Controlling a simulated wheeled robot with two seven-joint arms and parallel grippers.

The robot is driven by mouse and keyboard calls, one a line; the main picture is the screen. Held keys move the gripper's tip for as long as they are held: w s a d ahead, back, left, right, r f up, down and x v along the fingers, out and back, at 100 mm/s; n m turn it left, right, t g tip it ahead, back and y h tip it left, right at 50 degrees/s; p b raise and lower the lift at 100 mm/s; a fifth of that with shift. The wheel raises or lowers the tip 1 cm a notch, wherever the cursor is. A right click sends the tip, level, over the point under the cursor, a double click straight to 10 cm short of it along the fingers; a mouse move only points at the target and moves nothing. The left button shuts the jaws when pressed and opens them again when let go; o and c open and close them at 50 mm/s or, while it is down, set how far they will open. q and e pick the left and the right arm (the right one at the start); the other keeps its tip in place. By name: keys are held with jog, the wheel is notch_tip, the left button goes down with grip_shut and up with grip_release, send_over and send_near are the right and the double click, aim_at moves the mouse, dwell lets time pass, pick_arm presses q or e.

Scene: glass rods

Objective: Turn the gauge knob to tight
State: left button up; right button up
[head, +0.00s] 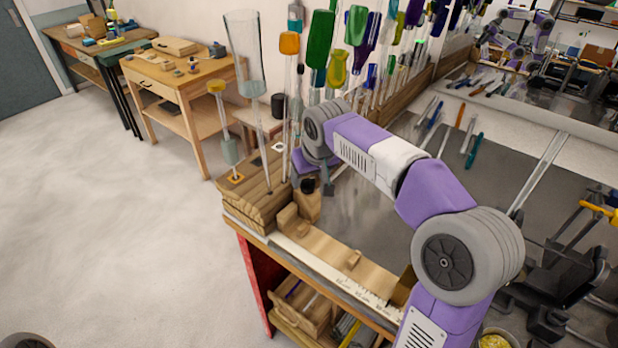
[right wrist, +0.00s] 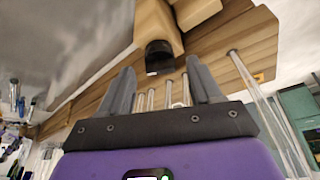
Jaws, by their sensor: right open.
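The gauge knob (head: 308,186) is a small black cylinder on a wooden block (head: 308,206) at the left end of the wooden gauge board (head: 335,250). In the right wrist view the black knob (right wrist: 160,57) shows at the end of the pale wooden block (right wrist: 158,22). My right gripper (head: 319,184) is beside the knob, partly hidden by its own arm. In the right wrist view its two grey fingers (right wrist: 160,80) stand apart, with the knob between and just beyond their tips. I cannot tell whether either finger touches it. My left gripper is not in view.
A wooden rod stand (head: 255,190) with upright glass rods is left of the knob. A tall clear glass vessel (head: 245,52) stands above it. A white ruler (head: 340,278) lines the bench's front edge. Coloured glass pieces (head: 320,40) hang behind.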

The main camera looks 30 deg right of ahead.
jog(key=shift+w+f, duration=0.1)
jog(key=shift+f, duration=0.2)
jog(key=c, duration=1)
jog(key=shift+d+r+n+y+p, duration=0.15)
jog(key=shift+n+y+p, duration=0.45)
jog(key=shift+n+p, duration=0.65)
jog(key=shift+c, duration=0.2)
jog(key=shift+w+d+n+y+p, duration=0.1)
jog(key=shift+n+y+p, duration=0.5)
jog(key=shift+n, duration=1.15)
jog(key=o, duration=1)
